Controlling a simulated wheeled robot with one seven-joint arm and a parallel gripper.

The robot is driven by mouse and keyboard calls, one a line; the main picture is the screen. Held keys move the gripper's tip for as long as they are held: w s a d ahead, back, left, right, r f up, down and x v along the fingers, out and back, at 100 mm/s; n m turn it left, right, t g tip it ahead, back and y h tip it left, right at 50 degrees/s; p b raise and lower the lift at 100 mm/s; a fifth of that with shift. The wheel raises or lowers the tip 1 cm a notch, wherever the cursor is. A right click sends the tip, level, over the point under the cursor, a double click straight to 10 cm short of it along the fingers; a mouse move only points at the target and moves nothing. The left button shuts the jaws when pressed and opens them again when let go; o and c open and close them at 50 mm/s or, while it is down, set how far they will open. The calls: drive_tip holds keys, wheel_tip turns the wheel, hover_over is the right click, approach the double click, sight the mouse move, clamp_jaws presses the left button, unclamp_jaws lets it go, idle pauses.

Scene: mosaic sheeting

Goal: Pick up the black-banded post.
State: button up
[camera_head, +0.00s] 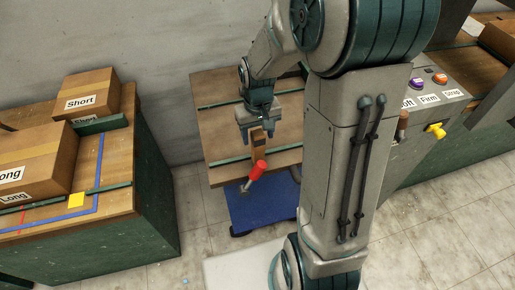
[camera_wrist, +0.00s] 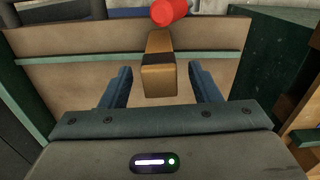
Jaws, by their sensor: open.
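The black-banded post (camera_wrist: 158,80) is a tan wooden block with a dark band, in the wrist view between the two fingers of my gripper (camera_wrist: 160,90). My gripper is open, with a gap visible on each side of the post. In the head view my gripper (camera_head: 258,120) is above the wooden board, and the post (camera_head: 258,147) shows just below its fingers. I cannot tell how deep the fingers reach around the post. A red-handled tool (camera_head: 258,170) is close to the post, and its red end (camera_wrist: 169,12) shows beyond the post in the wrist view.
The wooden board (camera_head: 215,135) has green strips and stands over a blue base (camera_head: 260,207). At left, a bench (camera_head: 120,200) holds boxes marked Short (camera_head: 85,88) and Long (camera_head: 40,150). At right is a panel with coloured buttons (camera_head: 417,84) and a yellow knob (camera_head: 437,130).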

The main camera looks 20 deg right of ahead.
sight(258, 149)
wheel_tip(258, 149, down, 4)
drive_tip(key=shift+r, duration=0.2)
drive_tip(key=c, duration=1.1)
drive_tip(key=shift+o, duration=0.2)
drive_tip(key=shift+w+r, duration=0.1)
drive_tip(key=shift+r, duration=0.05)
